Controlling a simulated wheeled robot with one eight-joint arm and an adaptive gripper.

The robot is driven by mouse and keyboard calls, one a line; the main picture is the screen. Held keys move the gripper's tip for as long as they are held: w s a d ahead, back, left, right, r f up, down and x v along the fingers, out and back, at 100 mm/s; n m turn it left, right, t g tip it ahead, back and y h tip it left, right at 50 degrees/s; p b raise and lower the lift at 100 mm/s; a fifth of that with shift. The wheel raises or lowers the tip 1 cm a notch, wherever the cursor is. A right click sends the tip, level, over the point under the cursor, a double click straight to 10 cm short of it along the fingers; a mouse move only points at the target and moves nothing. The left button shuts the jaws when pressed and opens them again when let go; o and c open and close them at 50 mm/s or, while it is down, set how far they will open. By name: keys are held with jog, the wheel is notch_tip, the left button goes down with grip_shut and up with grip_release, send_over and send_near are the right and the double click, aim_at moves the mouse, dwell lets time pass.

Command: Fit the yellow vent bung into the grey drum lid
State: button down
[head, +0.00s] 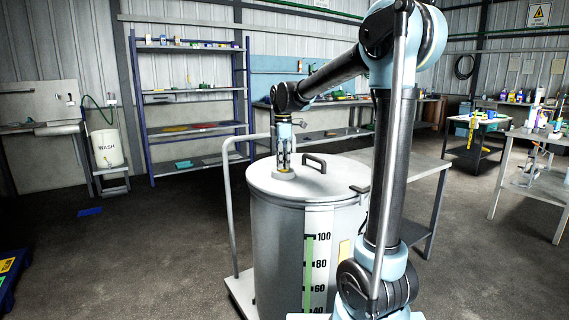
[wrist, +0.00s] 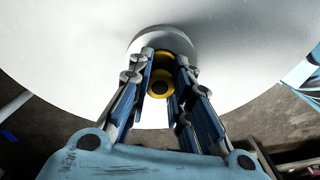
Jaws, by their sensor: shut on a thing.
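The grey drum lid (head: 328,183) tops a large drum and carries a raised round collar (head: 283,174) on its left side. In the wrist view the pale lid (wrist: 75,65) fills the upper part, and the collar (wrist: 168,34) lies just beyond my fingertips. My gripper (wrist: 161,72) is shut on the yellow vent bung (wrist: 160,88), which has a dark centre. In the head view my gripper (head: 284,163) points down directly above the collar. The fingers hide the bung's lower end, so I cannot tell whether it is inside the collar or just above it.
A dark arched handle (head: 315,162) stands on the lid right of the collar. A pale rail (head: 229,190) rises at the drum's left. A blue shelf rack (head: 195,105) and a white wash container (head: 108,148) stand behind. The floor at left is mostly clear.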

jog(key=c, duration=1.5)
grip_release()
jog(key=shift+o, duration=0.2)
notch_tip(320, 180, up, 12)
